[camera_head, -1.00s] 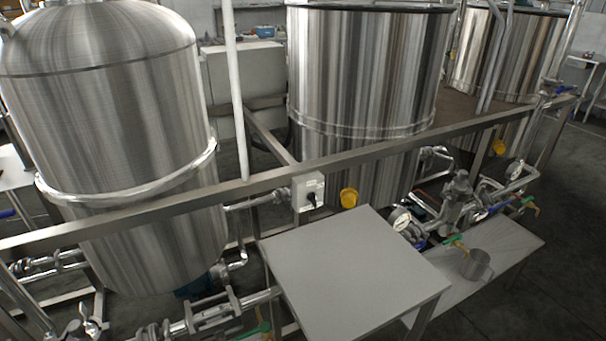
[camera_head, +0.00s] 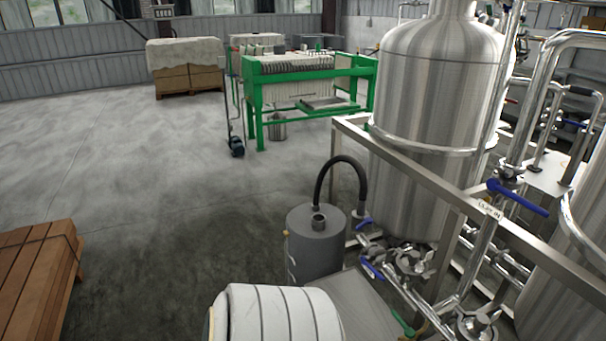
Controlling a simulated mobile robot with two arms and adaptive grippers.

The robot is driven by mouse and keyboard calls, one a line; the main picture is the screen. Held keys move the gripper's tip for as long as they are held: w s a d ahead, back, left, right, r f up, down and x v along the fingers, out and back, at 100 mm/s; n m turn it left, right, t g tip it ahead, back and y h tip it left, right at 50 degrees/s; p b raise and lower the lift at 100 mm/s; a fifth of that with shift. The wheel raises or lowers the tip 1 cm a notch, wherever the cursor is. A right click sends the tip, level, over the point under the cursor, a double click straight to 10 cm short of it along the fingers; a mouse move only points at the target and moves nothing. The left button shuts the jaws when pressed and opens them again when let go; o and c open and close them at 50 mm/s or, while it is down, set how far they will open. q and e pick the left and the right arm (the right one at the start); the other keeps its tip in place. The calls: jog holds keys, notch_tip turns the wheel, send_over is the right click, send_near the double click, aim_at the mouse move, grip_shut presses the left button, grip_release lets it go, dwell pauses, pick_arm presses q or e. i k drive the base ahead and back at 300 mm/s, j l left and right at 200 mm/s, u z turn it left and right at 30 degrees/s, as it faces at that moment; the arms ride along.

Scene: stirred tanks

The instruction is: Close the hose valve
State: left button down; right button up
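A small blue handle (camera_head: 364,223) shows just below the hose end, likely the hose valve. A second blue handle (camera_head: 371,268) sits lower on the pipework, close to the drum. Both are small, and I cannot tell whether either valve is open or shut. Neither of my grippers is in view.
A steel tank (camera_head: 435,100) stands in a metal frame (camera_head: 400,168). A long blue lever (camera_head: 520,198) is on the right pipework. A white banded object (camera_head: 275,318) fills the bottom edge. Brown boards (camera_head: 38,275) lie at left. The floor (camera_head: 170,170) between is clear.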

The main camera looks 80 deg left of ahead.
aim_at(374, 270)
jog(key=u, duration=1.95)
jog(key=i+j, duration=0.1)
jog(key=i, duration=0.15)
